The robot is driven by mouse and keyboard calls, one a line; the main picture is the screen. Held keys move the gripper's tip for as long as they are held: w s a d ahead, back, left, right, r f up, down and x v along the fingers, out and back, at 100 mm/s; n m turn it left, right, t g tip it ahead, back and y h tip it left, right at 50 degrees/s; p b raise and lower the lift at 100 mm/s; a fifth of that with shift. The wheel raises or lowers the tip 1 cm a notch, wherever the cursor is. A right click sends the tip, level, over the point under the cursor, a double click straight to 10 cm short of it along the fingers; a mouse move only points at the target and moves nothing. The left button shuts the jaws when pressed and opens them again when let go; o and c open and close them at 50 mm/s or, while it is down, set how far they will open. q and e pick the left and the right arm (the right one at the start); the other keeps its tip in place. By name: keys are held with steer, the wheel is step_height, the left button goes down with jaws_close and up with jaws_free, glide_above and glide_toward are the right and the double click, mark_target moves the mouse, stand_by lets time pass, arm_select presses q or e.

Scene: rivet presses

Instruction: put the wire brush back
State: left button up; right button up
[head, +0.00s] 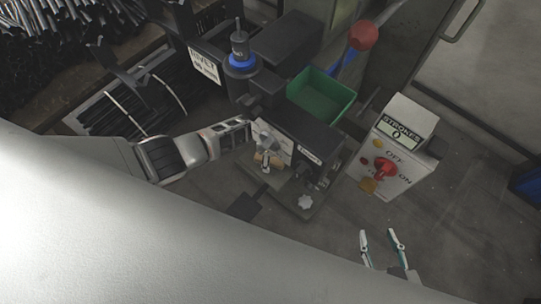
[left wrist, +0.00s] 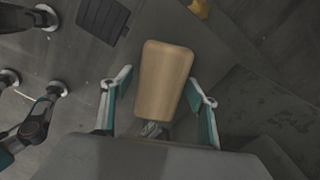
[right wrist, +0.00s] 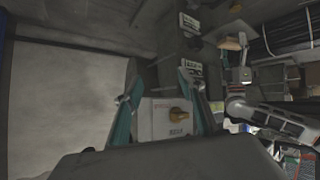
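A tan wooden block, apparently the wire brush's handle (left wrist: 163,78), shows between the fingers of my left gripper (left wrist: 158,88) in the left wrist view. A gap shows beside the handle, and the fingers are open around or above it; I cannot tell which. No bristles show. In the head view my left gripper (head: 267,148) is at the front of the press's dark block (head: 306,132), with a bit of tan wood (head: 276,161) below it. My right gripper (head: 381,236) is open and empty at the lower right. It also shows open in the right wrist view (right wrist: 155,85).
A control box (head: 397,150) with a red knob and a "STROKES 0" display stands right of the press. A green bin (head: 321,94) is behind the block. A red-balled lever (head: 363,35) rises at the back. Dark rods (head: 130,108) lie left.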

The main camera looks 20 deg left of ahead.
arm_select(q)
steer(key=shift+r, duration=0.1)
arm_select(e)
steer(key=shift+s, duration=0.1)
arm_select(q)
steer(key=shift+w+r, duration=0.1)
steer(key=shift+r, duration=0.2)
steer(key=r+p, duration=0.2)
steer(key=r, duration=0.1)
steer(key=shift+w, duration=0.2)
step_height(320, 180, up, 4)
steer(key=shift+s+f+p, duration=0.1)
steer(key=shift+f+p, duration=0.05)
steer(key=shift+p, duration=0.75)
steer(key=shift+s+r, duration=0.1)
steer(key=shift+r, duration=0.2)
steer(key=shift+s+f, duration=0.1)
arm_select(e)
steer(key=shift+s+d+f+h, duration=0.1)
steer(key=shift+s+d+h, duration=0.2)
steer(key=shift+s+d, duration=0.3)
steer(key=shift+w, duration=0.15)
